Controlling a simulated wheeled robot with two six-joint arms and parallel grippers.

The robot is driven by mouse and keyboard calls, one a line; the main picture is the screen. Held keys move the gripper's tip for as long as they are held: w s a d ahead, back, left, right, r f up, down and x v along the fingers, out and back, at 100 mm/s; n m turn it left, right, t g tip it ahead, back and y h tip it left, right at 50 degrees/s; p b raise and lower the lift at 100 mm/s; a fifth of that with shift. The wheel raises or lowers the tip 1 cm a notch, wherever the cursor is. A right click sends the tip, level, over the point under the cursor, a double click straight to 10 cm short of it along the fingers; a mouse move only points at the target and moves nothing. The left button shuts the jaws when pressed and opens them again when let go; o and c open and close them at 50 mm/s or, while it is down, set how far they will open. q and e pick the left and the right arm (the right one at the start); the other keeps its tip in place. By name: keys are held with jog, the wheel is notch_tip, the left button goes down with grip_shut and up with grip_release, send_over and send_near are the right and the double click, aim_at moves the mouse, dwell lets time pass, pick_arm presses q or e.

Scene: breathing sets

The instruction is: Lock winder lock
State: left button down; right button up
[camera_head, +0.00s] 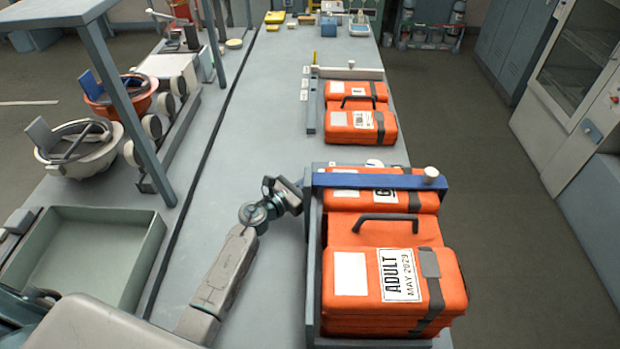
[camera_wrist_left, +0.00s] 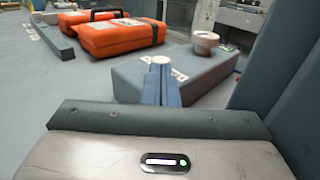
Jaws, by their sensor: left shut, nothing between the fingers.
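A blue bar (camera_head: 375,181) with a cream knob (camera_head: 431,174) at its right end lies across the near rack (camera_head: 313,250), over orange cases. No part is clearly marked as the winder lock. My left gripper (camera_head: 290,192) is just left of the bar's left end; I cannot tell whether it touches the rack. My right gripper is out of view.
The near rack holds several orange cases, the front one (camera_head: 395,290) labelled ADULT. A farther rack (camera_head: 311,105) holds more orange cases. A grey-green tray (camera_head: 85,250) and two bowls with gear are at left. The tabletop left of the racks is mostly clear.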

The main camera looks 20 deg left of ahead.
pick_arm(q)
jog(key=shift+w+a+f+b, duration=0.1)
jog(key=shift+w+a+b, duration=0.05)
jog(key=shift+w+b, duration=0.25)
jog(key=w+b, duration=0.1)
jog(key=w, duration=0.1)
jog(key=w+a+b, duration=0.1)
jog(key=shift+w, duration=0.4)
jog(key=shift+w+a, duration=0.15)
jog(key=shift+w, duration=0.2)
jog(key=shift+r, duration=0.2)
jog(key=shift+a, duration=0.1)
